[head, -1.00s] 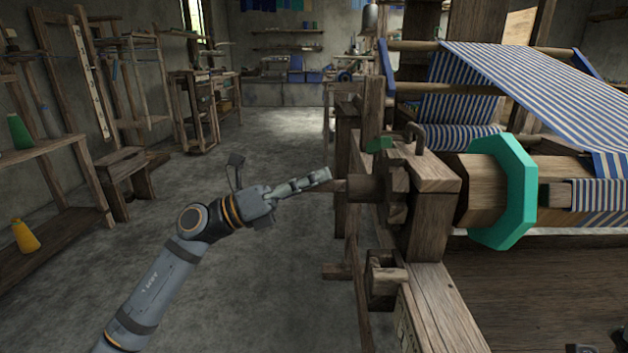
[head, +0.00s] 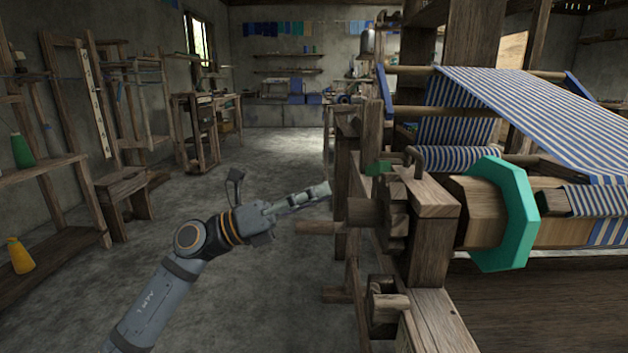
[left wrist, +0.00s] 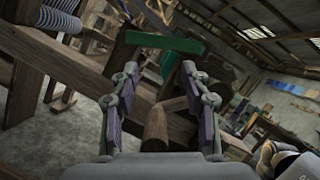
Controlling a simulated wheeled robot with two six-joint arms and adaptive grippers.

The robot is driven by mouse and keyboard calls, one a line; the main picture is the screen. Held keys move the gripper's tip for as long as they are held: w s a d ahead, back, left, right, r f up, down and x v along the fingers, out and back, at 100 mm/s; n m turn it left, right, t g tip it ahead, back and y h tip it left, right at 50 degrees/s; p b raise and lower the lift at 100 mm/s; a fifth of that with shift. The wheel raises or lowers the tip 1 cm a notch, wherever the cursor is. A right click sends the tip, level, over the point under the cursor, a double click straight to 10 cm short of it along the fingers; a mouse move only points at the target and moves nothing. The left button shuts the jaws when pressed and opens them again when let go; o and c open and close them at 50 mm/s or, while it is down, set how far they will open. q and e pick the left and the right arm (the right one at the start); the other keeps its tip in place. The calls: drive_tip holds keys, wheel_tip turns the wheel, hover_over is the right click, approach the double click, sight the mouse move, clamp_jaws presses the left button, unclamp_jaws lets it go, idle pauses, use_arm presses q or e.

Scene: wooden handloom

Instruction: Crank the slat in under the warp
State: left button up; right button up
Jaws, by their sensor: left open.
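My left gripper (head: 325,190) is open at the left side of the loom. The wooden crank handle (head: 318,228) sticks out to the left just below the fingertips. In the left wrist view a rounded wooden peg (left wrist: 156,128) shows between the open fingers (left wrist: 148,88), with no visible grip on it. The wooden beam (head: 480,205) carries a teal octagonal flange (head: 512,215). A wooden slat (head: 552,203) lies along the beam at the edge of the striped warp (head: 595,200). How far it reaches under the cloth is hidden. My right gripper is not in view.
A green piece (head: 378,168) sits on the loom frame above the crank; it also shows in the left wrist view (left wrist: 165,42). A heavy loom post (head: 435,245) stands right of the crank. Shelves with spools (head: 22,152) are at far left; the floor between is clear.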

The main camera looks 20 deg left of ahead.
use_arm(q)
wheel_tip(320, 180, up, 9)
drive_tip(key=shift+f, duration=0.15)
drive_tip(key=shift+c, duration=0.3)
